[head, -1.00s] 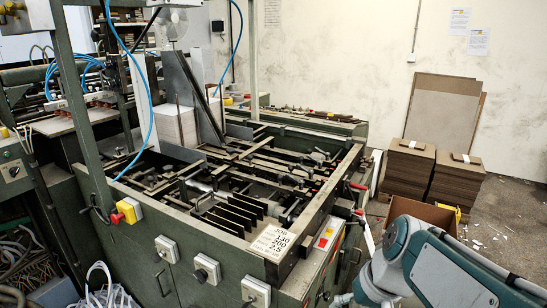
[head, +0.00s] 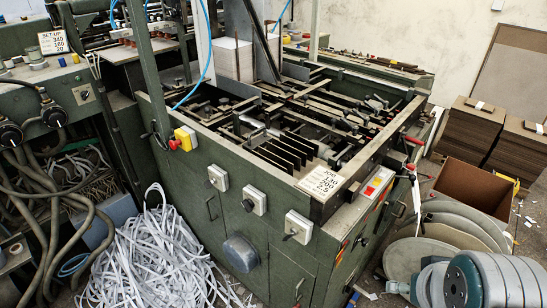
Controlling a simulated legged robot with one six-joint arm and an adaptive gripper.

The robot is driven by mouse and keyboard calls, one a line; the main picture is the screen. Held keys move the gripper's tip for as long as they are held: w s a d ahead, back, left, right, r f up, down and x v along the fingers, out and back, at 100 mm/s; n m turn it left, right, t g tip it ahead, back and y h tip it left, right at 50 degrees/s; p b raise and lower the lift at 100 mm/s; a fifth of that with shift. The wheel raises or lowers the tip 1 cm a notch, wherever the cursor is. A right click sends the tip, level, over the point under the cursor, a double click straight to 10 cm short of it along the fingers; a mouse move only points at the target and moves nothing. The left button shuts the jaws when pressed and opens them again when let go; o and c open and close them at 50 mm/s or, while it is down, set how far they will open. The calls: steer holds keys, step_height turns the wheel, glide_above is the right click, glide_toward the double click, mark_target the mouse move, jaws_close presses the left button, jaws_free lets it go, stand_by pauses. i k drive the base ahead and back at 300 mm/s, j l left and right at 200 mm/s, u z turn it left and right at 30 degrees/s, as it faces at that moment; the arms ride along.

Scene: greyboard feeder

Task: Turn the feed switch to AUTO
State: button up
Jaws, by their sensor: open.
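Three pale switch boxes with dark knobs are on the front of the green machine (head: 165,190): a left one (head: 218,178), a middle one (head: 254,200) and a right one (head: 298,227). Another small rotary switch (head: 84,95) is on the green panel at the far left. I cannot read any AUTO mark or feed label, so I cannot tell which is the feed switch or how it is set. Only teal and grey links of my arm show at the bottom right. My gripper is not in view.
A yellow box with a red button (head: 185,140) is on the machine's front left. A heap of white strips (head: 160,255) lies on the floor before it. Round grey discs (head: 425,258) and an open cardboard box (head: 478,190) lie at the right, with board stacks (head: 467,130) behind.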

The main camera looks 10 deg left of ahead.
mark_target(248, 204)
steer(key=j+u, duration=0.15)
steer(key=u, duration=0.3)
steer(key=i+j+u, duration=0.1)
steer(key=u, duration=0.4)
steer(key=j+u, duration=0.2)
steer(key=u, duration=0.25)
steer(key=i+u, duration=0.15)
steer(key=u, duration=0.3)
